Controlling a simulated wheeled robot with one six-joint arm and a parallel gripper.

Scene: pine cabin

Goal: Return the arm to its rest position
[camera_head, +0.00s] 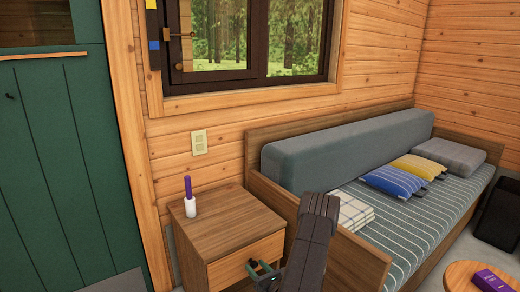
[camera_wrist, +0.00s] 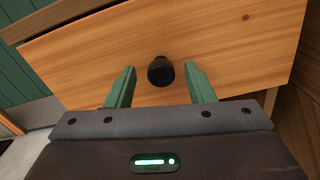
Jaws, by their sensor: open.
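My gripper (camera_head: 262,270) is at the front of the wooden nightstand (camera_head: 225,215), low in the head view, with my dark arm link beside it. In the wrist view my gripper (camera_wrist: 160,72) has its two green fingers spread apart. A round black knob (camera_wrist: 161,71) on the drawer front (camera_wrist: 230,45) shows between the fingertips, with a visible gap on each side. The fingers hold nothing. I cannot tell whether the drawer is fully shut. My arm is stretched out toward the nightstand, and its lower part hides some of the nightstand's right side.
A white bottle with a purple top (camera_head: 189,198) stands on the nightstand. A daybed (camera_head: 410,215) with cushions and a folded cloth (camera_head: 352,210) is on the right. A round table (camera_head: 470,275) bears a purple box (camera_head: 492,281). A green door (camera_head: 60,150) is at left.

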